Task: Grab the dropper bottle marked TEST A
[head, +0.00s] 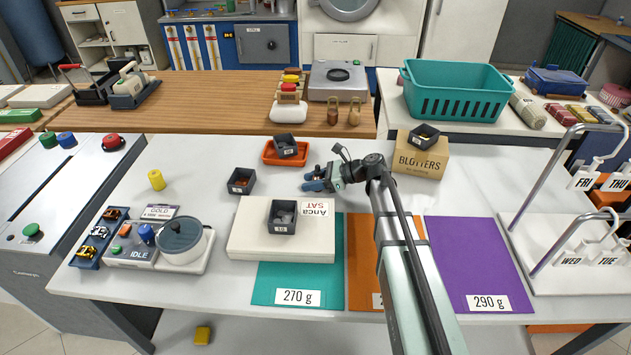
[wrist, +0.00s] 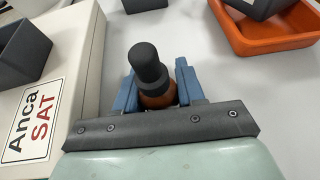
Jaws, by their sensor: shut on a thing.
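A dropper bottle (wrist: 148,68) with a black rubber bulb and a brown-amber body is between the blue fingers of my gripper (head: 314,182) in the wrist view. The fingers are shut on its body, one on each side. The bulb points up toward the camera. No label on the bottle is readable, so I cannot tell whether it is marked TEST A. In the head view the gripper is low over the white table, right of the box marked Anca SAT, and the bottle is mostly hidden there.
The white Anca SAT box (head: 250,240) carries a dark bin (head: 282,220). An orange tray (head: 272,156) with a dark bin lies behind the gripper. Another dark bin (head: 241,183) stands left. The BLOTTERS box (head: 420,160) is right. Teal, orange and purple mats lie in front.

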